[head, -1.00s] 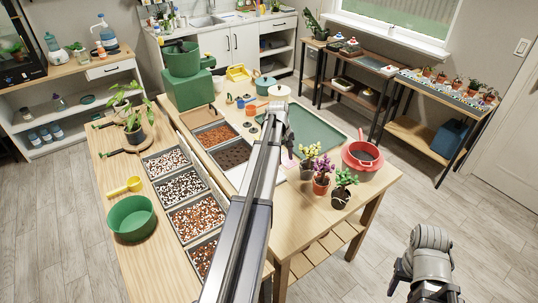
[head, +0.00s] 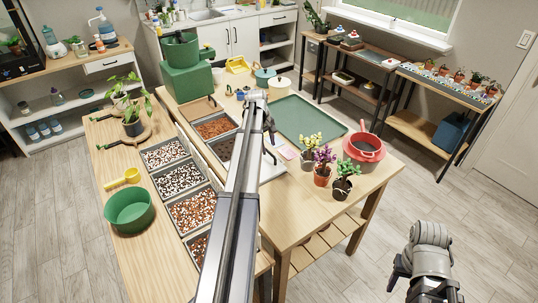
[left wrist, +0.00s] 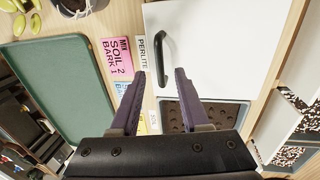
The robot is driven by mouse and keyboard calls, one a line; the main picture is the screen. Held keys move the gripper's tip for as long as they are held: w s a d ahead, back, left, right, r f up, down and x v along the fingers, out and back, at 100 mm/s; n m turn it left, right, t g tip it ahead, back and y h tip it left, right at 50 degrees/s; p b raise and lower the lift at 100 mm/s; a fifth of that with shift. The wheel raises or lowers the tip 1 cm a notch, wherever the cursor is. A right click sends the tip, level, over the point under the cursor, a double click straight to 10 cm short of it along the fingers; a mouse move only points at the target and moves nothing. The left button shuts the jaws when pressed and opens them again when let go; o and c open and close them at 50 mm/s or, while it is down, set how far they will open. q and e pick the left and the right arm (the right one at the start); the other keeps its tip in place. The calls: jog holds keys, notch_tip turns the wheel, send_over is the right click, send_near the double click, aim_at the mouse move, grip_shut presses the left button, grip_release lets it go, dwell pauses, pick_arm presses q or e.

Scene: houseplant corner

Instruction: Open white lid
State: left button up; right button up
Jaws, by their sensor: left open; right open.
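The white lid (left wrist: 235,45) lies flat at the top right of the left wrist view, with a black bar handle (left wrist: 163,58) near its left edge. In the head view, part of the lid (head: 272,172) shows to the right of my left arm, and the arm hides much of it. My left gripper (left wrist: 160,78) is open and empty, its purple-grey fingertips just short of the handle, one toward each side. It also shows in the head view (head: 268,138), over the table. My right gripper (head: 428,288) is open and empty, low at the right, away from the table.
Beside the handle lie a pink card (left wrist: 117,57) and a perlite card (left wrist: 142,52). A green tray (head: 305,125), several potted flowers (head: 322,172) and a red pot (head: 362,152) stand to the right. Bins of soil mix (head: 195,210) lie to the left.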

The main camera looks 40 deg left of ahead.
aim_at(269, 153)
pick_arm(q)
jog(key=f+b, duration=0.2)
jog(key=f, duration=0.1)
jog(key=shift+w+d+f+b, duration=0.1)
jog(key=shift+w+f+b, duration=0.25)
jog(key=shift+f+b, duration=0.05)
grip_shut()
dwell(1.1)
